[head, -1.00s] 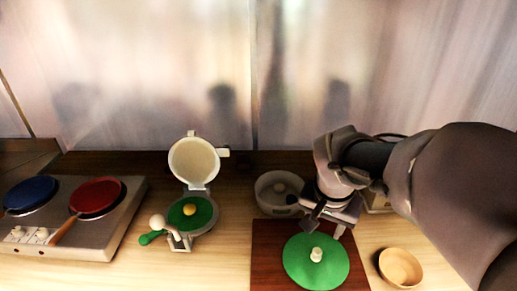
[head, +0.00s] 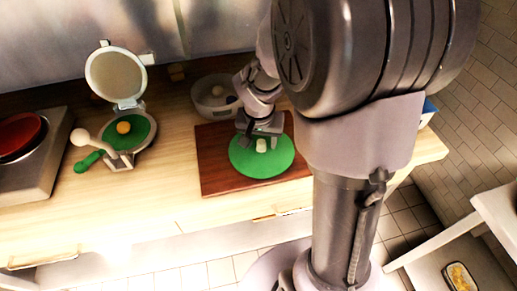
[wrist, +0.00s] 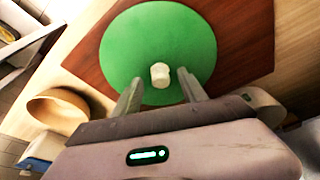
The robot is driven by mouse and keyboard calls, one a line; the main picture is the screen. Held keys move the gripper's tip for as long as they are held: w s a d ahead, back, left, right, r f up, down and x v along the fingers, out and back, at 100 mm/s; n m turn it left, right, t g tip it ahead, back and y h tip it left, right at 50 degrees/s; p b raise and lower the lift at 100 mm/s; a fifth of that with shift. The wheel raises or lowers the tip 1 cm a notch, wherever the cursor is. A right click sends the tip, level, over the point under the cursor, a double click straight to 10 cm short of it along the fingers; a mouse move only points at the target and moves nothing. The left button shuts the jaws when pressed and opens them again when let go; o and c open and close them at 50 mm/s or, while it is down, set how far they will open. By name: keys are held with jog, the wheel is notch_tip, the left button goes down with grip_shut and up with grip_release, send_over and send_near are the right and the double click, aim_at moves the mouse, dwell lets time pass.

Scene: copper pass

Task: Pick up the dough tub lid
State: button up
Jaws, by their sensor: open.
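The dough tub lid (head: 275,166) is a flat green disc with a pale knob (head: 261,145) at its middle. It lies on a dark red-brown board. The wrist view shows the lid (wrist: 132,45) and its knob (wrist: 160,75) too. My gripper (head: 260,136) is open just behind the knob. In the wrist view my gripper's (wrist: 160,82) fingertips are on either side of the knob, with gaps, holding nothing. Whether the fingertips are level with the knob or above it is hard to tell.
The board (head: 214,165) lies on the wooden counter (head: 165,205). A pale tub (head: 205,101) stands behind the board. An open press (head: 140,132) with a green plate and yellow ball is left. A wooden bowl (wrist: 52,112) shows beside the board in the wrist view.

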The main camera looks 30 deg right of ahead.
jog(key=shift+x, duration=0.85)
jog(key=shift+r, duration=0.15)
jog(key=shift+c, duration=0.2)
grip_shut()
jog(key=shift+r, duration=0.1)
